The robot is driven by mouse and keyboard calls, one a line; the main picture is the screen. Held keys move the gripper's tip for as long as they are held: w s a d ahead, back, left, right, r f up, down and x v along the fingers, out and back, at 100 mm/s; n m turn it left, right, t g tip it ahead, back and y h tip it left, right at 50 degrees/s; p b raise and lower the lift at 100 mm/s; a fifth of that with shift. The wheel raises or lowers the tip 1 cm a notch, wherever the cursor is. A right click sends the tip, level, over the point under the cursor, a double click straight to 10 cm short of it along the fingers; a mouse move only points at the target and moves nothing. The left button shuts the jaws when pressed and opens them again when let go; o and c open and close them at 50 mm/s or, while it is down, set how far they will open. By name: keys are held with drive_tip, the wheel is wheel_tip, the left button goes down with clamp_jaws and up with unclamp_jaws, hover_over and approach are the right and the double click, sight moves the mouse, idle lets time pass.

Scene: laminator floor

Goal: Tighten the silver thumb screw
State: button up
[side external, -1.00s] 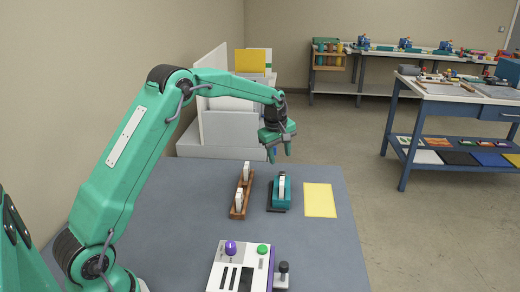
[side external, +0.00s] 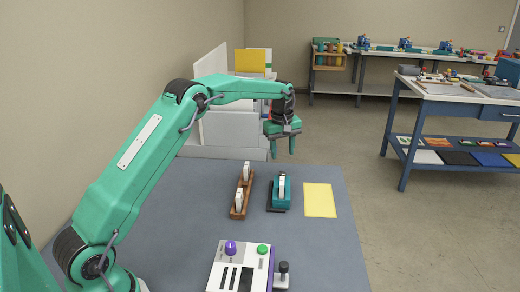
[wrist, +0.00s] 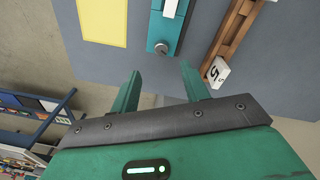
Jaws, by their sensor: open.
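A small round silver screw head (wrist: 161,47) shows at the near end of a teal device in the wrist view. I take it for the thumb screw; it is too small to make out in the side view. The teal device (side external: 281,192) stands upright on the grey table, with a white part on top. My gripper (side external: 282,152) hangs fingers down above the table's far edge, beyond the teal device. In the wrist view my gripper (wrist: 160,70) is open, its two fingers on either side of the screw's line, with nothing between them.
A wooden rack (side external: 243,195) with white number blocks stands left of the teal device. A yellow sheet (side external: 320,200) lies to its right. A white control box (side external: 238,268) with purple and green knobs is at the front. White panels (side external: 232,128) stand behind the table.

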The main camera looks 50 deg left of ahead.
sight(282, 173)
drive_tip(key=shift+w+m+g, duration=0.25)
drive_tip(key=shift+m+g, duration=0.25)
drive_tip(key=shift+m, duration=0.2)
drive_tip(key=shift+f, duration=0.1)
drive_tip(key=shift+f, duration=3.8)
drive_tip(key=shift+c, duration=0.5)
drive_tip(key=c, duration=0.9)
